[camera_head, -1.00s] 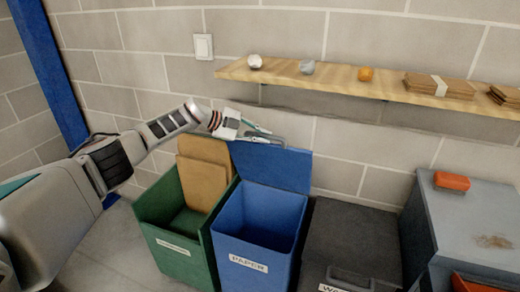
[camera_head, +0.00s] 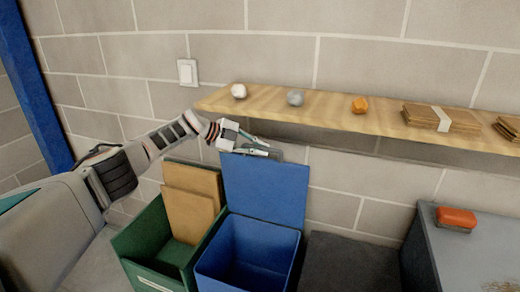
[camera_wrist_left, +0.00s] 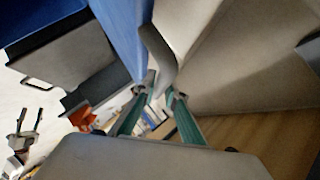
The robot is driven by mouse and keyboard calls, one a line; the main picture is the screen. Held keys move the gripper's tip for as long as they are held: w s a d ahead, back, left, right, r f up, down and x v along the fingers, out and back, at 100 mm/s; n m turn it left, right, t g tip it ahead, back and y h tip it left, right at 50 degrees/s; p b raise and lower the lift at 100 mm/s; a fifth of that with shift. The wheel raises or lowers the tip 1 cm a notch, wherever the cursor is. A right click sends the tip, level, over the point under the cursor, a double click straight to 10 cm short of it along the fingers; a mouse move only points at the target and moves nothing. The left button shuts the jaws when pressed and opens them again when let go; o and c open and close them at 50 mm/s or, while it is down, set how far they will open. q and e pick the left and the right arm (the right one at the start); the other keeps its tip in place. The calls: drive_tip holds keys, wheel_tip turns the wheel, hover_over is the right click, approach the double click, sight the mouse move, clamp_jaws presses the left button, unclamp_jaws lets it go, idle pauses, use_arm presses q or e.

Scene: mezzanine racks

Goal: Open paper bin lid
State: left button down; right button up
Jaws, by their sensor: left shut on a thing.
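The blue paper bin (camera_head: 250,262) stands on the floor, open at the top. Its blue lid (camera_head: 265,190) is raised and stands nearly upright at the bin's back, near the wall. My left gripper (camera_head: 266,150) is at the lid's top edge, shut on the grey lid handle (camera_wrist_left: 158,55). In the left wrist view the handle runs between the two green fingers, with the blue lid (camera_wrist_left: 124,30) beside it. My right gripper (camera_wrist_left: 29,121) shows small at the left of that view, fingers apart and empty.
A green bin (camera_head: 150,240) holding cardboard (camera_head: 190,208) stands left of the blue bin. A dark bin (camera_head: 345,262) stands right, then a grey cabinet (camera_head: 470,255) with a red object (camera_head: 456,218). A wooden shelf (camera_head: 330,110) with small items hangs just above the lid.

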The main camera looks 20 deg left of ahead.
use_arm(q)
drive_tip(key=shift+d, duration=0.1)
drive_tip(key=c, duration=2)
unclamp_jaws()
drive_tip(key=shift+r, duration=0.1)
drive_tip(key=shift+c, duration=0.2)
drive_tip(key=shift+s+a+r, duration=0.25)
drive_tip(key=shift+s+a, duration=0.05)
drive_tip(key=shift+a, duration=0.2)
drive_tip(key=v, duration=0.4)
drive_tip(key=s+a, duration=0.6)
drive_tip(key=a, duration=0.3)
drive_tip(key=shift+s+a, duration=0.3)
drive_tip(key=shift+s, duration=0.1)
